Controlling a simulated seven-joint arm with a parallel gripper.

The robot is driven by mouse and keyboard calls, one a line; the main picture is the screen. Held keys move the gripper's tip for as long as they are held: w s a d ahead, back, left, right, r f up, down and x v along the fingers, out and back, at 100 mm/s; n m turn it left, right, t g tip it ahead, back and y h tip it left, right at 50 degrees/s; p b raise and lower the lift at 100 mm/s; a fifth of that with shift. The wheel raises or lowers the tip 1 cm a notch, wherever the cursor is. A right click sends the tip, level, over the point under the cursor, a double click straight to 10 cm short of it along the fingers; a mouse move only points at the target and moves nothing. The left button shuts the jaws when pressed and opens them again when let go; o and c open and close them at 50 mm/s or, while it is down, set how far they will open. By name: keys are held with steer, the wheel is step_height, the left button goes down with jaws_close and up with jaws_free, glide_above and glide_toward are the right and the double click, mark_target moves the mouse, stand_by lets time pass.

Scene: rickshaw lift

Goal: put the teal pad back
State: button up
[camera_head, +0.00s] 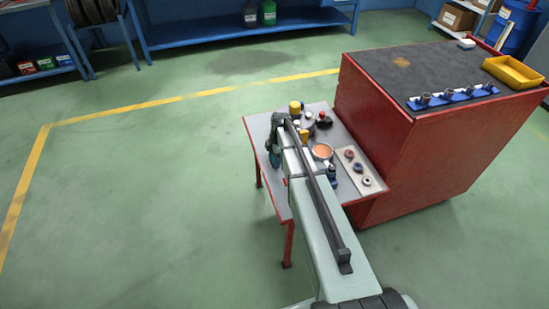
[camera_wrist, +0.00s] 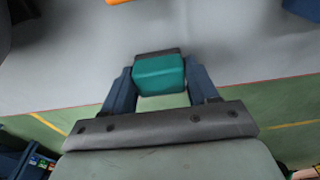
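The teal pad (camera_wrist: 160,75) is a small block with a dark strip along its far edge, in the middle of the wrist view. My gripper (camera_wrist: 159,78) has its two dark blue fingers on either side of the pad, against its sides, so it looks shut on it. In the head view my gripper (camera_head: 273,152) is at the left edge of the small grey-topped table (camera_head: 267,128), and a bit of teal shows there. Whether the pad touches the tabletop is not clear.
On the table stand a yellow-topped item (camera_head: 295,107), an orange-filled round dish (camera_head: 322,151), a small blue bottle (camera_head: 332,172) and a light plate (camera_head: 361,171) with several rings. A taller red cabinet (camera_head: 405,150) adjoins the right side. Floor left of the table is clear.

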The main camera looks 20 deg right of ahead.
steer(key=o, duration=0.4)
steer(key=r, duration=0.4)
steer(key=d+r, duration=0.1)
steer(key=r, duration=0.7)
steer(key=shift+d+r, duration=0.1)
steer(key=shift+d, duration=0.1)
